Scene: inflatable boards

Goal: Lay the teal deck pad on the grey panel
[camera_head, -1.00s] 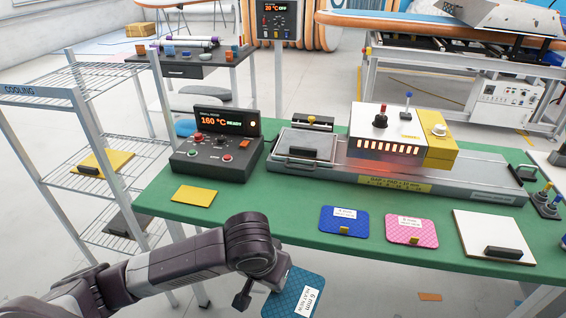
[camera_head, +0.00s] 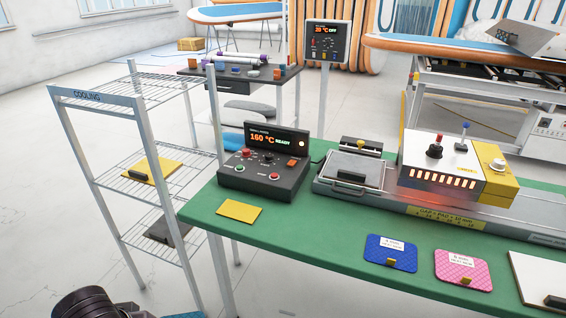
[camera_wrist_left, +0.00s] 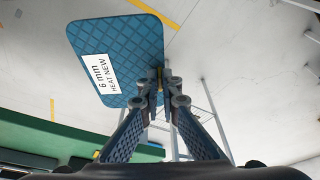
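The teal deck pad (camera_wrist_left: 118,55) is a quilted sheet with a white label reading "6 mm HEAT NEW". My left gripper (camera_wrist_left: 166,92) is shut on its edge, at a small tab, and holds it clear of the table. In the head view only a teal sliver (camera_head: 190,315) shows at the bottom edge, beside my left arm. A grey panel (camera_head: 357,168) with a dark handle lies on the left end of the heating line. Another dark grey slab (camera_head: 168,230) lies on the rack's lower shelf; I cannot tell its details. My right gripper is not in view.
The green table (camera_head: 320,245) carries a control box (camera_head: 262,180), a yellow card (camera_head: 240,211), a blue pad (camera_head: 391,253), a pink pad (camera_head: 463,270) and a white panel (camera_head: 540,285). A glowing heater (camera_head: 445,165) stands over the line. The cooling rack (camera_head: 95,100) stands left.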

